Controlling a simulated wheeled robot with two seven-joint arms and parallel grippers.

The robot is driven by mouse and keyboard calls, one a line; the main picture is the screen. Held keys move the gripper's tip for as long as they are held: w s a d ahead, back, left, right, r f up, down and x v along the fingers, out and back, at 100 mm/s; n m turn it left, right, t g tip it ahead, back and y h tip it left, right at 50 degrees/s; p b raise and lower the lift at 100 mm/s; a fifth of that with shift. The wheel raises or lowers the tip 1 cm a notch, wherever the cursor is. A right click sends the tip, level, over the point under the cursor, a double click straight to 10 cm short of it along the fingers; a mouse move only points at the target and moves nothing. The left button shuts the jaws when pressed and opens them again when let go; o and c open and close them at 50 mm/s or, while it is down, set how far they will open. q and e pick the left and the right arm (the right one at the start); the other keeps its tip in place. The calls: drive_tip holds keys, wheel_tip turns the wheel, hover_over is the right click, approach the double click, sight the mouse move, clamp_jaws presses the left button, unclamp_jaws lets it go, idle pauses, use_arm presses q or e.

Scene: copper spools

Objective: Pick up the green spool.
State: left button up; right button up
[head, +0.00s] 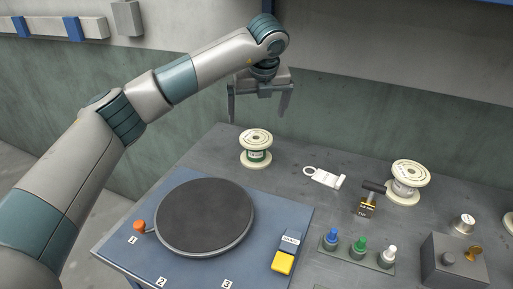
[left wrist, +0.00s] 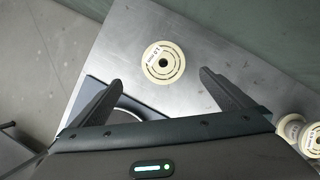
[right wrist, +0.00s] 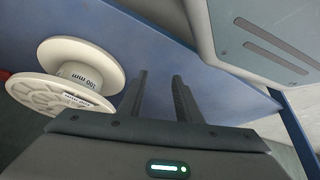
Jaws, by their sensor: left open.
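The green spool (head: 257,156) stands upright on the grey bench behind the round turntable.
A dark turntable (head: 204,216) sits on the blue panel in front. Another cream spool (head: 408,180), a white tag (head: 324,177) and a black-handled tool (head: 367,200) lie to the right. A white spool (right wrist: 80,72) is left of my right gripper. A wall stands behind the bench.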

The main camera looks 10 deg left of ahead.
sight(254, 137)
use_arm(q)
drive_tip(key=p+x, duration=0.2)
drive_tip(key=x, duration=0.7)
drive_tip(key=shift+p, duration=0.4)
drive_tip(key=shift+x, duration=1.15)
drive_tip(key=shift+w+a+f+p, duration=0.1)
drive_tip(key=shift+w+f+p, duration=0.15)
drive_tip(key=shift+f, duration=0.3)
use_arm(e)
drive_tip(key=shift+w+a+r+t+y, duration=0.15)
drive_tip(key=shift+a+r+t, duration=0.3)
drive_tip(key=shift+a+r, duration=0.1)
drive_tip(key=shift+w+a+r+t+y, duration=0.1)
drive_tip(key=shift+a+r+t+y, duration=0.05)
drive_tip(key=shift+a+r+t, duration=0.35)
drive_tip(key=shift+r, duration=0.1)
